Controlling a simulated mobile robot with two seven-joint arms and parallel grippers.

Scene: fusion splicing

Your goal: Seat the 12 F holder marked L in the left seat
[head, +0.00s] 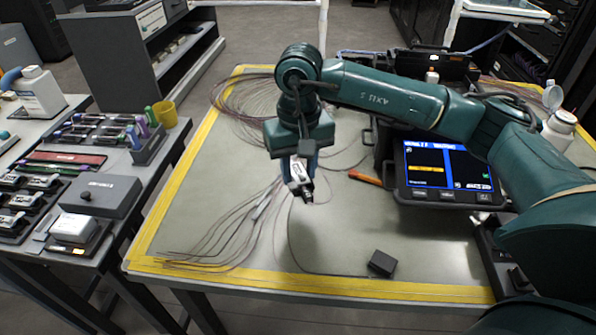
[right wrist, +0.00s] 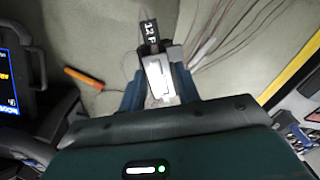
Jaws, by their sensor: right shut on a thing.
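My right gripper (head: 303,186) hangs above the middle of the grey work table, fingers pointing down. It is shut on a small grey and black holder (head: 299,170). In the right wrist view, the 12 F holder (right wrist: 157,78) sits between the fingers, its black end marked "12 F" (right wrist: 150,36) beyond the tips. I cannot make out a letter L. The black splicer with a lit blue screen (head: 447,166) stands to the right, apart from the gripper. My right arm covers part of it, and I cannot make out its left seat. My left gripper is not in view.
An orange pen-like tool (head: 366,178) lies left of the splicer. Thin fibres (head: 235,215) spread over the left of the table. A small black block (head: 382,263) lies near the front edge. A side table with a grey box (head: 98,195) stands left. The front middle is mostly clear.

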